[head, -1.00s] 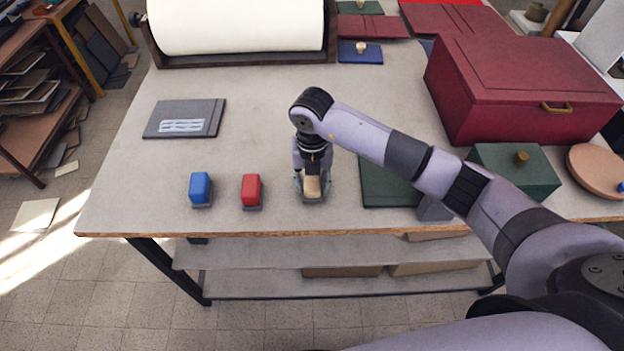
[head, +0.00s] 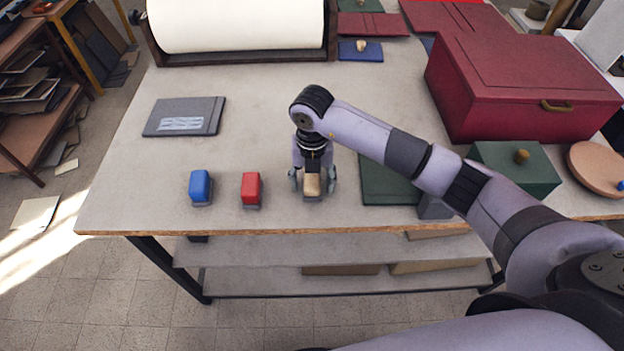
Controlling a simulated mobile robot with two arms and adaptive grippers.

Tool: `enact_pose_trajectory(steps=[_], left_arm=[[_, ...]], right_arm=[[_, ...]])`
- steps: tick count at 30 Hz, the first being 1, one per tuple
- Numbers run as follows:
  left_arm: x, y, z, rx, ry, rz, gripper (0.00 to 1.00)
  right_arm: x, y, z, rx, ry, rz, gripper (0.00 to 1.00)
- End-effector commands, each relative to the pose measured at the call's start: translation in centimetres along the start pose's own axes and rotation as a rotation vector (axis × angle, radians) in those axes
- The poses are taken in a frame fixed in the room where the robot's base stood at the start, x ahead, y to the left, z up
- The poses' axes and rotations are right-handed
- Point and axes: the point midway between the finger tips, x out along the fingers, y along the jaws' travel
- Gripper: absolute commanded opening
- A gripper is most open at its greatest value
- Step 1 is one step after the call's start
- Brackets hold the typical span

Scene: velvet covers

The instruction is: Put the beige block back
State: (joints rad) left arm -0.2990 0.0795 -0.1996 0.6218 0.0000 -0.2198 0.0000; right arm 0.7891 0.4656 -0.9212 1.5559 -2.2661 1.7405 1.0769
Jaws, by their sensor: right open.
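The beige block (head: 313,185) sits upright on a small grey base near the table's front edge, in the middle of the head view. It is to the right of the red block (head: 251,187) and the blue block (head: 200,185), which sit on similar grey bases in the same row. My right gripper (head: 313,188) is open and points down over the beige block, with a finger on either side and gaps between. My left gripper is not in view.
A dark green board (head: 385,183) lies just right of my gripper, partly under my arm. A red box (head: 515,90) and a green box (head: 518,168) stand at the right. A grey card (head: 185,105) lies at left. The table middle is clear.

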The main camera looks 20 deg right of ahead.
Motion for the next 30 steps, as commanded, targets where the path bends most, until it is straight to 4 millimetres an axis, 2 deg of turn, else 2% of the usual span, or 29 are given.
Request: enact_pose_trajectory(steps=[5, 12, 18, 23, 30], left_arm=[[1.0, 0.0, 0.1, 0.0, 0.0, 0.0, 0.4], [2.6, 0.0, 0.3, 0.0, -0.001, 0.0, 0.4], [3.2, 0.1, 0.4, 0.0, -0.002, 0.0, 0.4], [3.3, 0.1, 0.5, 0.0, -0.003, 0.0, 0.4], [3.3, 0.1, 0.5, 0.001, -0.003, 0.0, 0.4]], right_arm=[[-2.4, 0.1, 0.1, -0.002, -0.006, 0.003, 0.57], [-7.7, 0.1, 0.1, -0.002, -0.006, 0.003, 0.57], [-10.9, 0.0, 0.1, 0.0, -0.004, 0.001, 0.57], [-12.0, 0.0, 0.0, -0.001, -0.001, 0.001, 0.57], [-12.1, 0.0, 0.0, -0.001, 0.0, 0.0, 0.57]])
